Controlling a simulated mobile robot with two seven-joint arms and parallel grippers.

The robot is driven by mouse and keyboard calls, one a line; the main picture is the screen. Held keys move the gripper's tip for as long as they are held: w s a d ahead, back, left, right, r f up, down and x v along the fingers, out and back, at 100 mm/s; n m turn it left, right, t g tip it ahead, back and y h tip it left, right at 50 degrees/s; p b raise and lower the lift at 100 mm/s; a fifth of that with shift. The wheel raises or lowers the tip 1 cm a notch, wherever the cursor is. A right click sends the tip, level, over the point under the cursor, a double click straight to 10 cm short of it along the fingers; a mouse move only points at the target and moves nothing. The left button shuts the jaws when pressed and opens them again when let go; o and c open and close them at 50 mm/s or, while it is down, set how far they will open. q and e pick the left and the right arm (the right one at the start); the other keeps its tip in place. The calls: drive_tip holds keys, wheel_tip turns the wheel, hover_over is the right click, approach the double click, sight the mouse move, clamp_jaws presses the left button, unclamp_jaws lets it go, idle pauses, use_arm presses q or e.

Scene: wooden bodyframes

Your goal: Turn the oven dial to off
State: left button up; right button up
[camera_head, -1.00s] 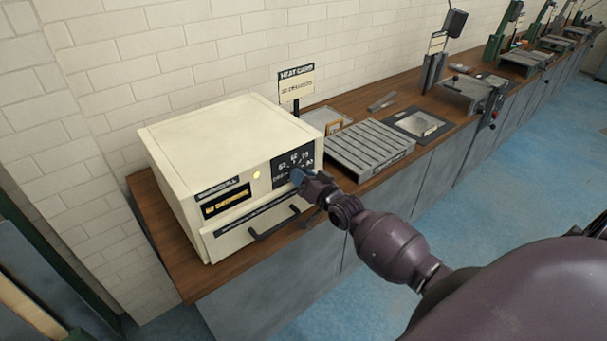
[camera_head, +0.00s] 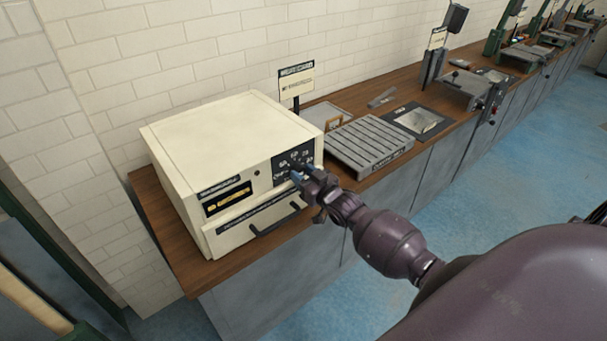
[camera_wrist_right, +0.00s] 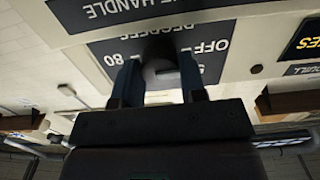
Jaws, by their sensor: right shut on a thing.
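The cream oven (camera_head: 215,150) stands at the left end of the wooden bench. Its black dial panel (camera_head: 283,161) is at the right of its front. In the right wrist view the round grey dial (camera_wrist_right: 160,70) sits between the two blue-tipped fingers of my right gripper (camera_wrist_right: 160,82), which is shut on it. The panel's lettering is upside down there, with OFF (camera_wrist_right: 208,47) just above and right of the dial. In the head view my right gripper (camera_head: 301,175) covers the dial. The small round indicator (camera_head: 257,172) is dark. My left gripper is not in view.
A dark drawer handle (camera_head: 275,221) juts out below the panel, close to my right gripper. A ribbed grey rack (camera_head: 368,145) and a sign on a post (camera_head: 296,82) stand right of the oven. The blue floor (camera_head: 480,185) is clear.

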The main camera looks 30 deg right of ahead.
idle(0.3)
drive_tip(key=o, duration=0.9)
drive_tip(key=s, duration=1)
drive_tip(key=shift+s+d+b, duration=0.4)
drive_tip(key=shift+f, duration=0.1)
drive_tip(key=s+a+f+g, duration=0.2)
drive_tip(key=s+a+f, duration=0.1)
drive_tip(key=s, duration=0.3)
drive_tip(key=s+a+f+g+h, duration=0.1)
drive_tip(key=s+a+f+g, duration=0.1)
drive_tip(key=s+a+f, duration=0.2)
drive_tip(key=s+a+f+g, duration=0.2)
drive_tip(key=s+a+f, duration=0.2)
drive_tip(key=s+f, duration=0.2)
drive_tip(key=shift+s+a+b, duration=0.1)
drive_tip(key=shift+s+b, duration=0.25)
drive_tip(key=shift+s, duration=0.7)
